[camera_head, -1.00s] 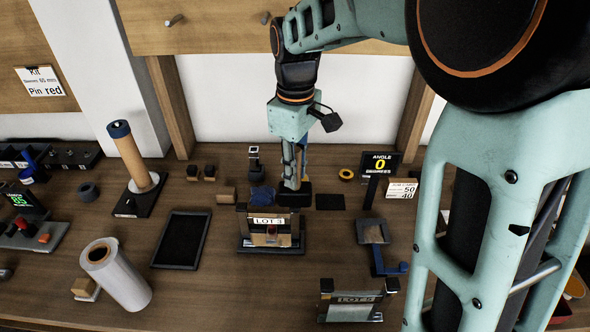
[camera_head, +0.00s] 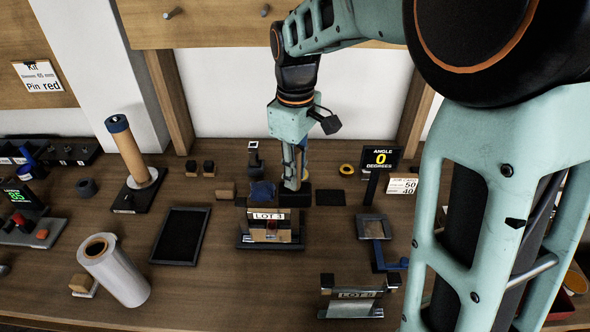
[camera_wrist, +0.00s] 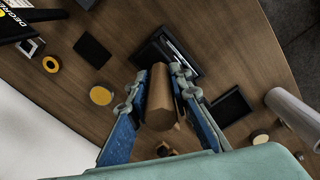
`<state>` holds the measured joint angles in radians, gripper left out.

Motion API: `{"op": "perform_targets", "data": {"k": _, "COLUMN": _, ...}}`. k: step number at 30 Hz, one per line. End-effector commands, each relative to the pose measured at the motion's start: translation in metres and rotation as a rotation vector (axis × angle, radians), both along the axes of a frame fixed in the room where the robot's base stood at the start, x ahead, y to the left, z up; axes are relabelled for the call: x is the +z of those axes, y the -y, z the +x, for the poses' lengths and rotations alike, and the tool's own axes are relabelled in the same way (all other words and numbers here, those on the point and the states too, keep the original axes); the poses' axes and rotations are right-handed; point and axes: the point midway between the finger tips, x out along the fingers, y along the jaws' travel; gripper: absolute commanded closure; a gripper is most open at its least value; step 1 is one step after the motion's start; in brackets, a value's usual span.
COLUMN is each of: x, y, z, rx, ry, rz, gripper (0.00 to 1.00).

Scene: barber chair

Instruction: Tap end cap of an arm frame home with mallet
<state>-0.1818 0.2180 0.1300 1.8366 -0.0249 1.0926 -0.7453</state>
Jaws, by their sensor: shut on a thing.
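My gripper (camera_head: 292,182) points down over the bench, just behind the frame with the LOT 3 label (camera_head: 268,227). In the wrist view its two blue fingers (camera_wrist: 158,112) are closed on a brown wooden piece (camera_wrist: 159,92), which looks like the mallet. The head view hides most of that piece. A dark base (camera_head: 300,197) shows under the fingertips there. The LOT 3 frame appears as a dark box (camera_wrist: 152,50) beyond the held piece in the wrist view. I cannot pick out its end cap for sure, or tell whether anything touches it.
A second labelled frame (camera_head: 352,306) stands near the front edge. An angle display (camera_head: 380,158) reading 0 stands back right, by a yellow tape ring (camera_head: 346,170). Bare bench shows left of the second frame.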

Motion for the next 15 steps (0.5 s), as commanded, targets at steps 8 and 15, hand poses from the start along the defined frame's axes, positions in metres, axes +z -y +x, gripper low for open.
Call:
{"op": "perform_targets", "data": {"k": 8, "x": 0.001, "y": 0.0, "z": 0.0, "rx": 0.0, "ry": 0.0, "rz": 0.0, "gripper": 1.0}}
{"op": "perform_targets", "data": {"k": 15, "x": 0.016, "y": 0.0, "z": 0.0, "rx": 0.0, "ry": 0.001, "rz": 0.0, "gripper": 1.0}}
